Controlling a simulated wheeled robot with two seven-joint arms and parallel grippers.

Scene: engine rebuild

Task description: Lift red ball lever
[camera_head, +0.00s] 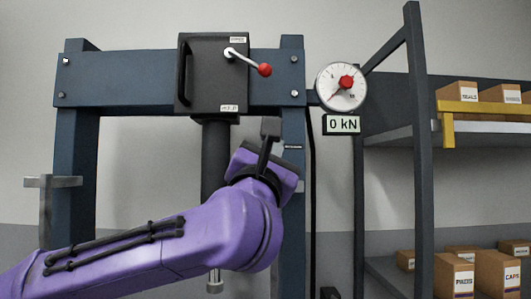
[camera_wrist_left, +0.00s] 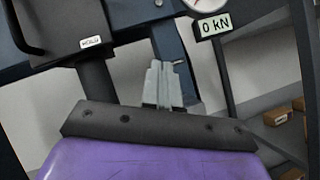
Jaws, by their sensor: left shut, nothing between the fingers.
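The red ball lever (camera_head: 264,70) has a thin silver arm and a red ball tip. It sits on the front of a black box (camera_head: 207,88) on the press frame, and slants from a pivot at upper left down to the ball at right. My left gripper (camera_head: 281,148) is below the lever and apart from it, partly hidden behind my own purple wrist. In the left wrist view its grey fingers (camera_wrist_left: 162,74) are together and empty. The lever does not show in the left wrist view. My right gripper is not in view.
The box carries a black handle (camera_head: 186,73) on its left side. A round gauge (camera_head: 341,87) with a red centre and a "0 kN" display (camera_head: 342,124) stand right of the lever. A blue press post (camera_head: 293,200) is close by my gripper. Shelves with boxes stand at right.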

